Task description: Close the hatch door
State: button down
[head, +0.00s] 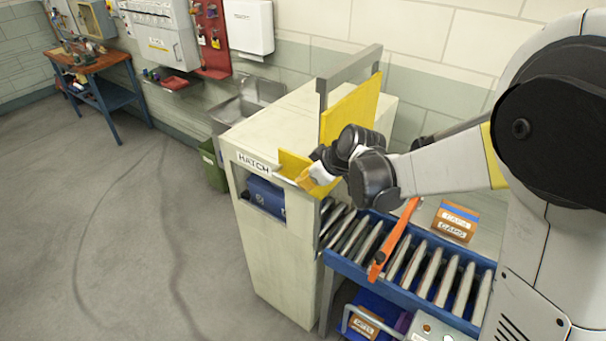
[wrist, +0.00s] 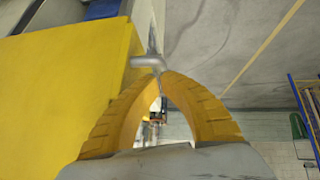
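The pale cabinet (head: 270,250) carries a HATCH label on its front, above an opening. A small yellow panel, which looks like the hatch door (head: 292,163), stands out at the front's right edge, partly hidden by my gripper. In the wrist view the yellow panel (wrist: 60,85) fills the left side, with a thin grey handle (wrist: 145,62) by its edge. My gripper (head: 315,176) is at this panel. In the wrist view the yellow fingers of my gripper (wrist: 162,76) arch together, their tips closed at the handle's bent end. The exact contact is partly hidden.
A blue box (head: 265,195) sits inside the opening. A taller yellow panel (head: 350,110) stands upright in a grey frame on the cabinet's right side. A roller conveyor (head: 400,260) with an orange bar (head: 395,240) lies to the right. The floor at left is clear.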

notch_tip(320, 180, down, 30)
jog(key=b, duration=2.4)
jog(key=shift+r, duration=0.15)
jog(key=w+a+r+p+v, duration=0.1)
jog(key=p+v, duration=0.4)
jog(key=v, duration=0.8)
jog(key=shift+a+r, duration=0.25)
jog(key=shift+a, duration=0.1)
